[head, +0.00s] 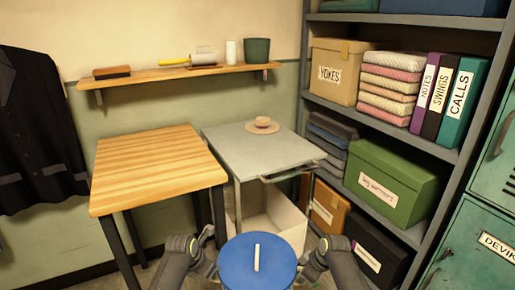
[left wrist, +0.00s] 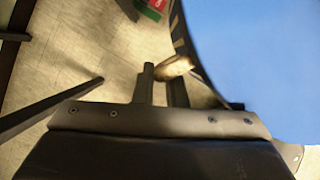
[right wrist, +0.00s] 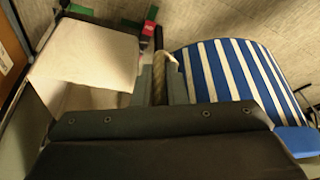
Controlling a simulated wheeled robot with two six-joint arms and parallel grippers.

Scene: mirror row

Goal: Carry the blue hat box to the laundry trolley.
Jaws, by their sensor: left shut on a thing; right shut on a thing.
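The blue hat box (head: 240,265) is at the bottom middle of the head view, its round lid upward with a white strip on top. Its blue and white striped side shows in the right wrist view (right wrist: 225,75). My left gripper (head: 210,250) and right gripper (head: 317,252) are on opposite sides of the box, each shut on a rope-like handle. The handle shows between the jaws in the left wrist view (left wrist: 174,68). The grey-topped cart with a side handle, seemingly the laundry trolley (head: 245,150), stands ahead, beyond the box. The box's underside is hidden.
A wooden table (head: 155,165) stands left of the trolley. A shelf rack (head: 405,130) and green lockers (head: 480,235) close off the right.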

